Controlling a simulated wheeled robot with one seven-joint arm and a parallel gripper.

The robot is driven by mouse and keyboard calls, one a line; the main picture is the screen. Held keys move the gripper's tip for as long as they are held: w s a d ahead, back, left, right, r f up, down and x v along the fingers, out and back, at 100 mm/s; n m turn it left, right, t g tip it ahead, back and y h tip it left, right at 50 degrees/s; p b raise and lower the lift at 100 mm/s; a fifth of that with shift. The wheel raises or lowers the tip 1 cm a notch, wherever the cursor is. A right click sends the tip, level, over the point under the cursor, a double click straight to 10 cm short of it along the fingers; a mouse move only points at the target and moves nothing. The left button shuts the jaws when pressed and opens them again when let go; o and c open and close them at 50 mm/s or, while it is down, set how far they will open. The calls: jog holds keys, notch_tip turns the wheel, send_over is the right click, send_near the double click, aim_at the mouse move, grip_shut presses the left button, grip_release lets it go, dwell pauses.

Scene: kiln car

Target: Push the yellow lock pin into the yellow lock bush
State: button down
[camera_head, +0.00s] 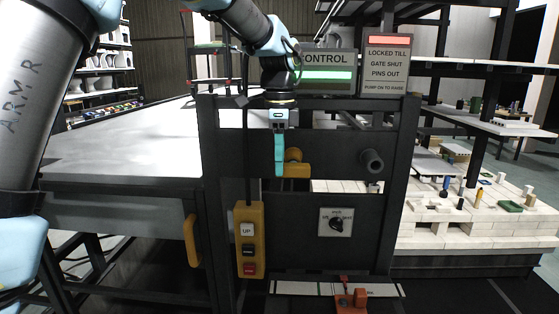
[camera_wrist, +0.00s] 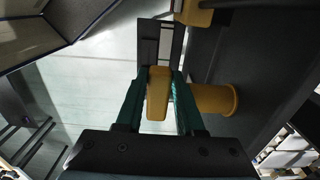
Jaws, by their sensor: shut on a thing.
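My gripper (camera_head: 279,172) points down in front of the dark gate frame, its teal fingers shut. In the wrist view, my gripper (camera_wrist: 158,95) has the yellow block-shaped handle of the lock pin (camera_wrist: 158,93) between its fingers. In the head view the pin's handle (camera_head: 297,171) sticks out to the right of the fingertips. The yellow lock bush (camera_head: 293,154) is a round part on the panel just behind and above it. In the wrist view the bush (camera_wrist: 213,98) is a flanged cylinder right of the right finger. That finger hides any pin shaft and how deep it sits.
A black round knob (camera_head: 372,160) sits on the panel to the right. A yellow button pendant (camera_head: 249,240) hangs below left. A dial plate (camera_head: 336,222) is lower on the panel, and a red pedal (camera_head: 351,299) is near the floor. A sign (camera_head: 387,63) stands above.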

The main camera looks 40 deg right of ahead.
jog(key=shift+w+d, duration=0.1)
jog(key=shift+c, duration=1)
grip_release()
jog(key=shift+r, duration=0.15)
jog(key=shift+r+p, duration=1)
jog(key=shift+r, duration=0.1)
jog(key=shift+r, duration=0.25)
jog(key=shift+r, duration=0.7)
jog(key=shift+r, duration=0.15)
notch_tip(320, 180, up, 11)
jog(key=b, duration=0.2)
jog(key=shift+f, duration=0.2)
